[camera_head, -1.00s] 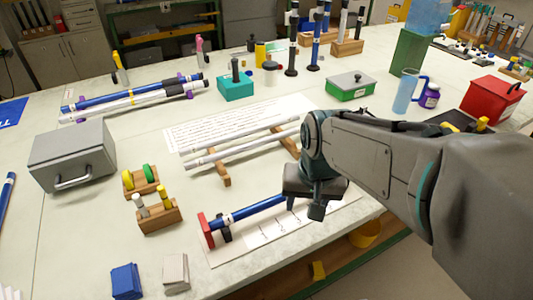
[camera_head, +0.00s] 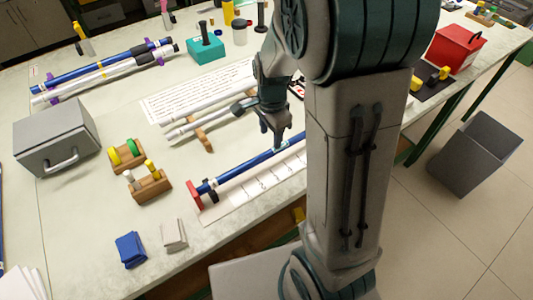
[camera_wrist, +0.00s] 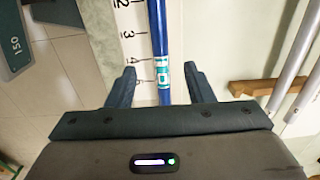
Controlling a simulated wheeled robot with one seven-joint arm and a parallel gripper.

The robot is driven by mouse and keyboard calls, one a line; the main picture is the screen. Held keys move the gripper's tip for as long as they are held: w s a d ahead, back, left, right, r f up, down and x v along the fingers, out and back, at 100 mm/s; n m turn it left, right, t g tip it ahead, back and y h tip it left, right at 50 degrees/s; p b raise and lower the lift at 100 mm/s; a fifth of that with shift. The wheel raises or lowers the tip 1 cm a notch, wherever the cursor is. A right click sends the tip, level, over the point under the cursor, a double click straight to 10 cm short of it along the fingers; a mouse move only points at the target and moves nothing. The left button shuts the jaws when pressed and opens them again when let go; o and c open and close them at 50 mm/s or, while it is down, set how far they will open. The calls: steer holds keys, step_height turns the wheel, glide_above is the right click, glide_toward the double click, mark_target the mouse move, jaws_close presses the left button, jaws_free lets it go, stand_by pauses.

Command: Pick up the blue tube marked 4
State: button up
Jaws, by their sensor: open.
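The blue tube (camera_head: 240,172) lies along a white ruled strip near the table's front edge, its left end at a red stop block (camera_head: 195,196). In the wrist view the blue tube (camera_wrist: 157,30) runs down between my fingers, with a white and teal label, not clearly readable, at fingertip height. Printed numbers 2, 3 and 4 show on the strip (camera_wrist: 134,42) beside it. My gripper (camera_wrist: 160,73) is open, one finger on each side of the tube, with nothing held. In the head view my gripper (camera_head: 279,143) is over the tube's right part; whether it touches cannot be told.
White tubes (camera_head: 190,126) rest on wooden supports behind; they also show at right in the wrist view (camera_wrist: 288,70). Small wooden holders (camera_head: 149,184), a grey box (camera_head: 57,137) and blue blocks (camera_head: 130,249) stand left. A grey bin (camera_head: 478,152) stands on the floor at right.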

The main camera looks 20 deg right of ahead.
mark_target(270, 150)
steer(key=shift+w+f, duration=0.1)
steer(key=shift+f, duration=3.55)
jaws_close()
